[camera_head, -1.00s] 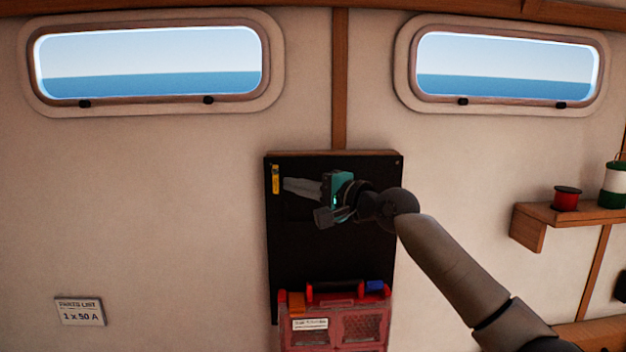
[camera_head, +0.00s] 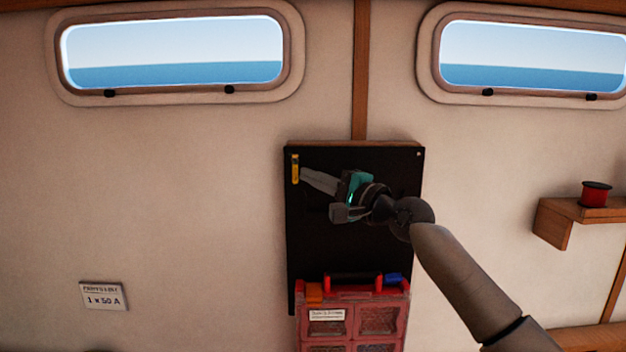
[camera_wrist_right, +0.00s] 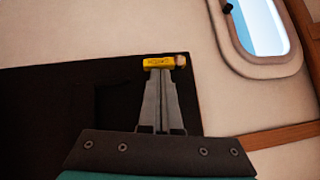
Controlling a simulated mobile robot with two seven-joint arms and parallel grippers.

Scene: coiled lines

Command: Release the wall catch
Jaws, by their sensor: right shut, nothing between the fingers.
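The wall catch appears as a small yellow piece (camera_head: 295,168) at the upper left of a black wall board (camera_head: 305,240). In the right wrist view the yellow catch (camera_wrist_right: 158,64) lies across the fingertips and has dark lettering. My right gripper (camera_head: 303,174) is shut and holds nothing. Its fingertips are at the catch's right side in the head view; I cannot tell whether they touch. The closed fingers (camera_wrist_right: 160,72) also show in the wrist view. My left gripper is not in view.
A red case (camera_head: 355,310) with clear compartments, an orange latch (camera_head: 314,292) and a blue latch (camera_head: 393,279) sits at the board's lower part. A shelf (camera_head: 570,213) with a red spool (camera_head: 596,193) is at right. A label (camera_head: 103,296) hangs at left.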

